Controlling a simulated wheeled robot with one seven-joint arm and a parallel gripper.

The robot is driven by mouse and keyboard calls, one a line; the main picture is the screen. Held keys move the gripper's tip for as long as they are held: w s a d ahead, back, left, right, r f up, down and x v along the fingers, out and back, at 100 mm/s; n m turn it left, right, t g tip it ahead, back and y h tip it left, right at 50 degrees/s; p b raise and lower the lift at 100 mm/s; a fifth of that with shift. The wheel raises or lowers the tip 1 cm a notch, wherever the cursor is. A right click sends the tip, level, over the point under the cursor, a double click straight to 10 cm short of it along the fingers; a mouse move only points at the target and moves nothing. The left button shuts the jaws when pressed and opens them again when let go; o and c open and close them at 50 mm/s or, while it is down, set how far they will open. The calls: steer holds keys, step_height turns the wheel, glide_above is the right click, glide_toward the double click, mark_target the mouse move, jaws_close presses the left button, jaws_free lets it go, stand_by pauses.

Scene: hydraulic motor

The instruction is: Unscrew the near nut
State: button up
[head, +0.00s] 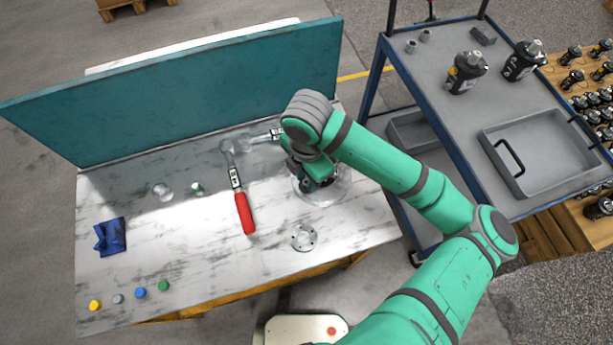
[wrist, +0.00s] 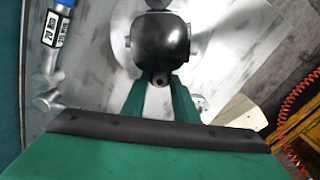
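The black motor (wrist: 161,42) stands on a round, shiny base plate (wrist: 119,43). In the head view the motor (head: 318,182) is mostly hidden under my arm's wrist. My gripper (wrist: 160,88) is at the motor's near side in the wrist view. Its two green fingers stand on either side of a small dark round part with a hole, at the motor's lower end. I cannot tell whether they touch or grip it. The near nut cannot be made out clearly in either view.
A red-handled torque wrench (head: 243,208) lies left of the motor, and a blue-marked one (wrist: 60,25) lies beside it in the wrist view. The teal panel (head: 200,90) backs the table. A trolley (head: 455,105) stands right.

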steer(key=m, duration=0.3)
stand_by(0.7)
jaws_close()
steer(key=n, duration=0.4)
steer(key=shift+n, duration=0.7)
steer(key=n, duration=0.4)
steer(key=shift+r+n, duration=0.1)
steer(key=shift+n, duration=0.2)
